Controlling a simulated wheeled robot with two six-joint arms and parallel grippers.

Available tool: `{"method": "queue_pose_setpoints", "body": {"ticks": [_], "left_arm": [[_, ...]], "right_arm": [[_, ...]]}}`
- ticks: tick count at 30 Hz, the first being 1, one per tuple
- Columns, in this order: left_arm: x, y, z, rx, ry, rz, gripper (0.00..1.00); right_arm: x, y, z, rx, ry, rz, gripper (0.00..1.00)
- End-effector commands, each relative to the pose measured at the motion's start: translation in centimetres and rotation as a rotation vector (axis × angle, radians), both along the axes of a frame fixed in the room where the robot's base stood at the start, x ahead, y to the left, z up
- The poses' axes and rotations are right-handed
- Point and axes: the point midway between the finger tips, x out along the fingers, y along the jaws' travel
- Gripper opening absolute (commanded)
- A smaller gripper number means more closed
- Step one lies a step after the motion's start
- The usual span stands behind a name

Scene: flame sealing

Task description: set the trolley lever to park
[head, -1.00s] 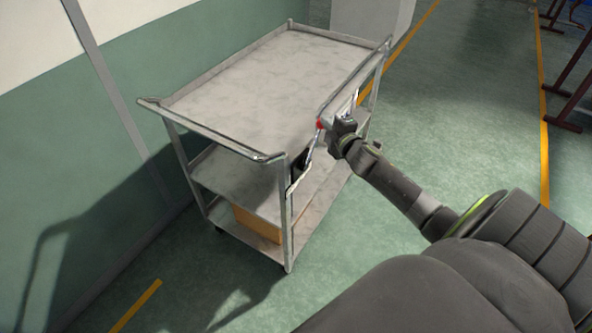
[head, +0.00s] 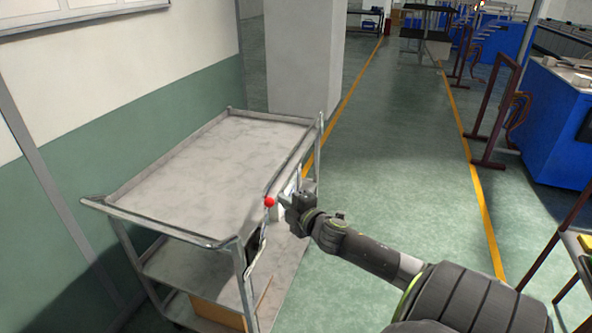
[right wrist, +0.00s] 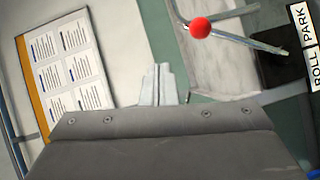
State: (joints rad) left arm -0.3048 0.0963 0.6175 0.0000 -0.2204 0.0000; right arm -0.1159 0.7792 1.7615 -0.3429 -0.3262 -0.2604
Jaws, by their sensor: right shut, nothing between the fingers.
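The metal trolley (head: 200,165) stands by the wall, left of centre in the head view. Its lever ends in a red knob (head: 269,201) at the trolley's right side. In the right wrist view the knob (right wrist: 200,27) is on a thin rod running toward a black plate beside the label ROLL and PARK (right wrist: 304,45). I cannot tell which word the lever points at. My right gripper (head: 284,199) is shut and empty, just right of the knob in the head view. Its closed fingertips (right wrist: 158,82) appear apart from the knob in the wrist view. My left gripper is not in view.
A brown box (head: 215,312) lies on a lower shelf. A grey pillar (head: 303,60) stands behind the trolley. The green floor (head: 400,165) to the right is open up to blue machines (head: 560,120). A notice board (right wrist: 70,65) shows in the wrist view.

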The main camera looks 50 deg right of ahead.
Motion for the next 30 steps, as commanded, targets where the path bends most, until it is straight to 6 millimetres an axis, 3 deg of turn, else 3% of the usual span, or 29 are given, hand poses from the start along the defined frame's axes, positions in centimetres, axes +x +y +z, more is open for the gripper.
{"method": "queue_pose_setpoints", "body": {"ticks": [6,10,30], "left_arm": [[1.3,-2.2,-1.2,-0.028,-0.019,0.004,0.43],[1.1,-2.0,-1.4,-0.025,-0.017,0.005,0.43],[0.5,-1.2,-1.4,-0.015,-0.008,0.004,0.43]], "right_arm": [[-2.8,0.0,1.1,-0.005,0.003,0.002,0.00],[-3.8,0.0,1.6,-0.003,0.002,0.001,0.00],[-4.2,0.1,2.0,0.001,-0.001,0.001,0.00]]}}
